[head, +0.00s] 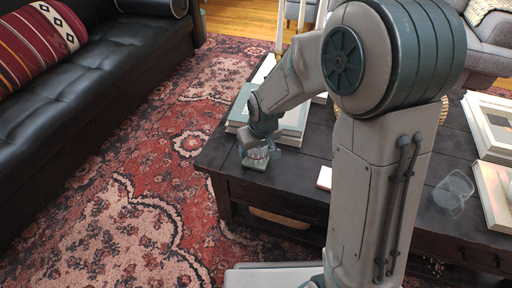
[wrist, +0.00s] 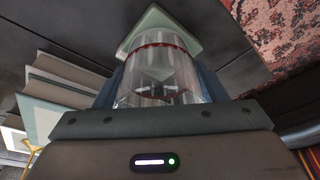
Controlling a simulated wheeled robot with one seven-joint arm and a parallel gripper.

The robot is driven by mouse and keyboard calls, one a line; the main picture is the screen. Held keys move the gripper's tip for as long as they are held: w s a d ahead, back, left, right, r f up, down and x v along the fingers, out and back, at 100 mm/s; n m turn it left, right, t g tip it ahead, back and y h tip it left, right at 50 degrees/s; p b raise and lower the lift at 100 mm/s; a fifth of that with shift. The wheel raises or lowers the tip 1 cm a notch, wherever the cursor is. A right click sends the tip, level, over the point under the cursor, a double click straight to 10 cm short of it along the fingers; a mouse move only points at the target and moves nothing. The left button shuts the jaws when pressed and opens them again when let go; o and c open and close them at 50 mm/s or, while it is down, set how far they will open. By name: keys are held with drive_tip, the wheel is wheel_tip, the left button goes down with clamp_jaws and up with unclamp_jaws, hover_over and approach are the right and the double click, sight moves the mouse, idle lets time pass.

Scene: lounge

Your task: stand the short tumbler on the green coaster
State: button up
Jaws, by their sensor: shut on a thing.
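The short tumbler (wrist: 160,75) is clear glass with a dark red band near one end. My gripper (wrist: 158,90) is shut on it, with a finger on either side. In the head view the tumbler (head: 257,154) is at the near left corner of the dark table, below my gripper (head: 259,146). The green coaster (wrist: 152,22) is a pale green square just beyond the tumbler's far end, and partly hidden by it. In the head view the coaster (head: 252,165) shows a little under the tumbler. I cannot tell whether the two touch.
A stack of books (head: 291,122) stands close behind my gripper. Another clear glass (head: 453,190) is on the right of the dark table (head: 290,176), near more books (head: 493,190). A small pale square (head: 325,177) lies by my arm. The table's edge is close to the coaster.

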sight(261, 161)
drive_tip(key=o, duration=1.2)
drive_tip(key=shift+f, duration=0.15)
drive_tip(key=shift+c, duration=0.2)
drive_tip(key=p+v, duration=0.5)
drive_tip(key=v, duration=0.7)
drive_tip(key=s+d+r+m, duration=0.1)
drive_tip(key=s+d+m, duration=0.1)
drive_tip(key=s+d, duration=0.4)
drive_tip(key=s+d+r+m+g+h, duration=0.1)
drive_tip(key=s+d+r+m, duration=0.1)
drive_tip(key=s+d, duration=0.4)
drive_tip(key=s, duration=0.4)
drive_tip(key=shift+d+r+m+g, duration=0.2)
drive_tip(key=shift+r+m+g, duration=0.1)
drive_tip(key=shift+m, duration=0.1)
